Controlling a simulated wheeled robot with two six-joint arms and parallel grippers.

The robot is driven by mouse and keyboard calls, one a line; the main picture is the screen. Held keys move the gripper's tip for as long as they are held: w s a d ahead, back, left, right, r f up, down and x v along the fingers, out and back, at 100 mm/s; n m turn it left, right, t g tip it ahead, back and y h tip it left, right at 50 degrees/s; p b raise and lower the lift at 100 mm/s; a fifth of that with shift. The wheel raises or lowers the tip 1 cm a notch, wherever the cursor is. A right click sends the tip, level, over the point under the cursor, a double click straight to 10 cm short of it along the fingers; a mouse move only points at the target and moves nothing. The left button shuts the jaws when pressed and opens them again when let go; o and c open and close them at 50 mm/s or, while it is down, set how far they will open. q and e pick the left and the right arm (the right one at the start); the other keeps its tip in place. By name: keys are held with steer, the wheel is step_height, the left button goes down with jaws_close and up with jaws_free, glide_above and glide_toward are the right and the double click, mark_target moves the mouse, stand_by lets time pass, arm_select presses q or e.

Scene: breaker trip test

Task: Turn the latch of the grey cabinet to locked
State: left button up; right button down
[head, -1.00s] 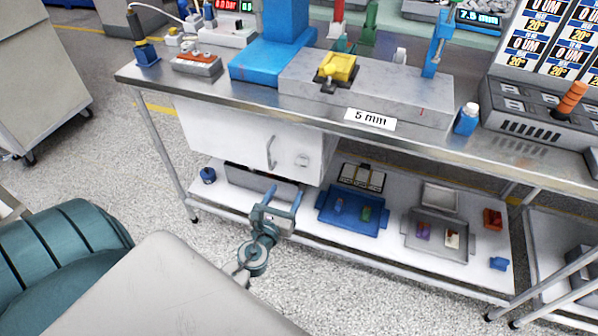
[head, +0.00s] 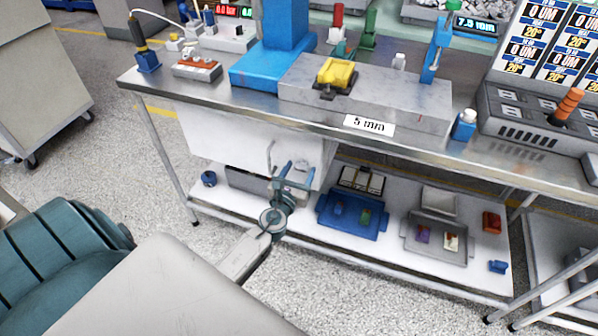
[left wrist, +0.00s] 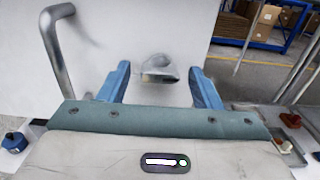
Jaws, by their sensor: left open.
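The grey cabinet (head: 225,140) hangs under the workbench top, and its pale front also fills much of the left wrist view (left wrist: 240,72). Its latch, a small metal knob (left wrist: 158,70), sits on the door in the left wrist view; in the head view my gripper largely covers it. A bent metal door handle (left wrist: 55,50) is left of the latch. My left gripper (head: 294,166) is open in front of the door. In the left wrist view its blue fingers (left wrist: 160,84) stand on either side of the latch, apart from it. My right gripper is not in view.
The bench top (head: 150,84) overhangs the cabinet. On the lower shelf are a blue tray (head: 340,225) and a grey tray (head: 415,247) with small items. A blue clamp (head: 290,50) and a grey block (head: 390,92) stand on top. The floor in front is open.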

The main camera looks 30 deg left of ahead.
arm_select(q)
steer(key=c, duration=1)
arm_select(e)
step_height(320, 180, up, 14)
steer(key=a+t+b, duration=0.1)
steer(key=b, duration=0.4)
arm_select(q)
steer(key=shift+n+b, duration=1.6)
steer(key=shift+n, duration=7.3)
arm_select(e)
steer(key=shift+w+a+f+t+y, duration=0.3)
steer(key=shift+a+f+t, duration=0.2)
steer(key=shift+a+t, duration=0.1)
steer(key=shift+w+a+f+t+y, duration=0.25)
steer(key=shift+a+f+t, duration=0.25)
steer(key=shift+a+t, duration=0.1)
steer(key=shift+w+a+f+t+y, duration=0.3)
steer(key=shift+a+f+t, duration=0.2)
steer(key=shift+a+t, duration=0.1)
